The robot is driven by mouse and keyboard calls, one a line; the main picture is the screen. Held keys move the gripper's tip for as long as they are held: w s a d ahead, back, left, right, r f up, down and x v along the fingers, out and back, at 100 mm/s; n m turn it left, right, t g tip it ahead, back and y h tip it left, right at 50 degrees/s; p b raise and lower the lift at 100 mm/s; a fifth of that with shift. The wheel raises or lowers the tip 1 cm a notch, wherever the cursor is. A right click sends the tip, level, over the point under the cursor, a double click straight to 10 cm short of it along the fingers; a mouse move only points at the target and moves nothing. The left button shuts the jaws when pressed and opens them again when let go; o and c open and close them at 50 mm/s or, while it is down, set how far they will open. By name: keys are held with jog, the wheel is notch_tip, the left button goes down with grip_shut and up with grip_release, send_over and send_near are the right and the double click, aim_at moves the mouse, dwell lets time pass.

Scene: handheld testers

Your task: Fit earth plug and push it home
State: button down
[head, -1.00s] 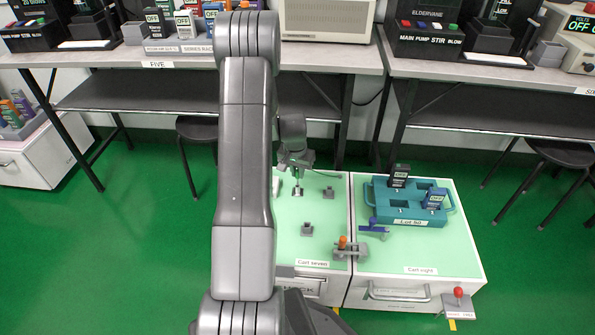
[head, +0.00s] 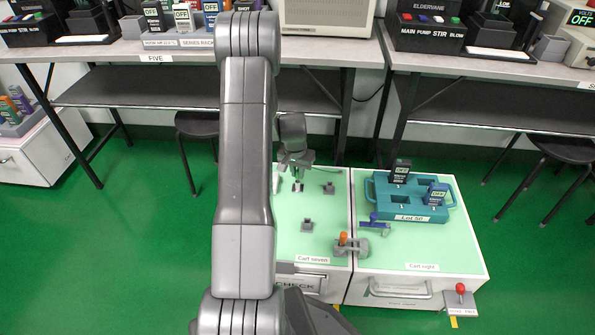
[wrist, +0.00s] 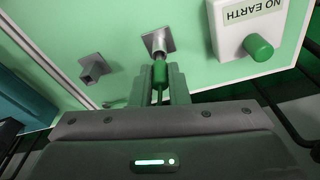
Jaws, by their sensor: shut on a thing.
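My gripper (wrist: 160,82) is shut on the green earth plug (wrist: 159,72), which points at a grey square-based socket (wrist: 166,38). The plug's metal tip meets the socket's mouth in the wrist view; how deep it sits I cannot tell. In the head view my gripper (head: 297,172) is low over that socket (head: 297,187) on the left cart, and the plug is mostly hidden. A white box labelled NO EARTH (wrist: 227,25), with a green knob (wrist: 258,47), is right of the socket in the wrist view.
Other grey sockets stand on the cart top, one to the right (head: 329,188) and one nearer (head: 307,224). An orange-topped part (head: 343,239) sits at the seam between the carts. A teal tray (head: 410,211) with dark testers is on the right cart. My arm hides the left side.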

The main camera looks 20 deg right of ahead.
jog(key=shift+f+b, duration=0.5)
jog(key=shift+f, duration=0.3)
jog(key=c, duration=1.3)
grip_release()
jog(key=shift+r, duration=0.15)
jog(key=r+p, duration=0.1)
jog(key=r, duration=0.3)
jog(key=s+a+r+p, duration=0.1)
jog(key=r+p, duration=0.1)
jog(key=r, duration=0.3)
jog(key=r+p, duration=0.1)
jog(key=r, duration=0.3)
jog(key=shift+s+a+r+p, duration=0.2)
jog(key=shift+s+p, duration=0.1)
jog(key=shift+p, duration=0.05)
jog(key=shift+f, duration=0.1)
